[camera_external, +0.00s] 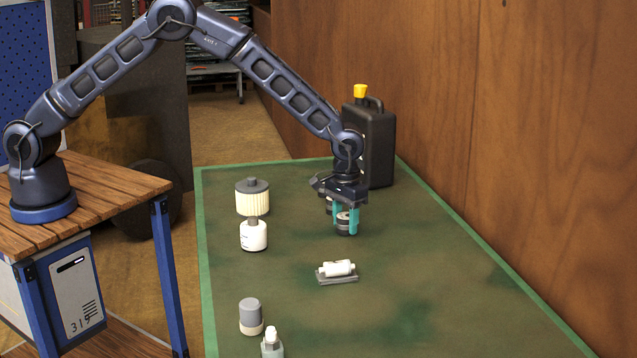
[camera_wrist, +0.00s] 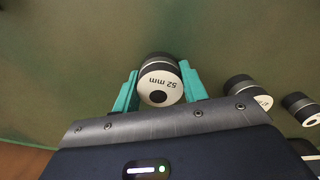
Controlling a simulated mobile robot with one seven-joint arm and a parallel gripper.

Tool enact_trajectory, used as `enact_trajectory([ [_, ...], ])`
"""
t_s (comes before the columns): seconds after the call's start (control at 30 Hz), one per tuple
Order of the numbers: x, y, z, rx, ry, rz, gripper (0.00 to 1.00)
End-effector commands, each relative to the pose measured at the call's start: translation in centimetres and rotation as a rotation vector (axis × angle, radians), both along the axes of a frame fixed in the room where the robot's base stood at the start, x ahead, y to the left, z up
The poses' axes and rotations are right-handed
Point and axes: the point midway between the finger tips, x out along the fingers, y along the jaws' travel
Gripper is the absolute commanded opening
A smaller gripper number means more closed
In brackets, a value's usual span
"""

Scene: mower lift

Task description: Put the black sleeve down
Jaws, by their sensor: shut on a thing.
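The black sleeve (camera_wrist: 158,72) has a white end face printed "52 mm" with a dark hole in its middle. In the wrist view it sits between the two teal fingers of my gripper (camera_wrist: 160,92), which is shut on it. In the external view my gripper (camera_external: 342,218) points down over the green mat, with the dark sleeve (camera_external: 344,229) low between its fingers. I cannot tell whether the sleeve touches the mat. Similar dark and white sleeves stand to the right in the wrist view, one nearer (camera_wrist: 242,92) and one farther (camera_wrist: 301,108).
A black jug (camera_external: 372,145) with a yellow cap stands behind my gripper by the wooden wall. A ribbed cream filter (camera_external: 252,202) and a white bottle (camera_external: 254,238) stand to the left. A white cylinder (camera_external: 339,267) lies on a grey holder in front. The mat's right front is clear.

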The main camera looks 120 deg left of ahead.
Motion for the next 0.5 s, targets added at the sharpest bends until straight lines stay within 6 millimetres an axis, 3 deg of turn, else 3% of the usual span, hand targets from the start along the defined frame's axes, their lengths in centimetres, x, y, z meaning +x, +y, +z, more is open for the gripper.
enact_trajectory([
  [0.3, 0.04, 0.01, -0.16, 0.001, 0.000, 0.000, 0.03],
  [0.33, 0.01, 0.00, -0.22, 0.000, 0.000, 0.000, 0.47],
  [0.43, 0.01, -0.01, -0.20, 0.000, 0.000, 0.000, 0.65],
  [0.5, 0.01, -0.01, -0.20, 0.000, 0.000, 0.000, 0.65],
])
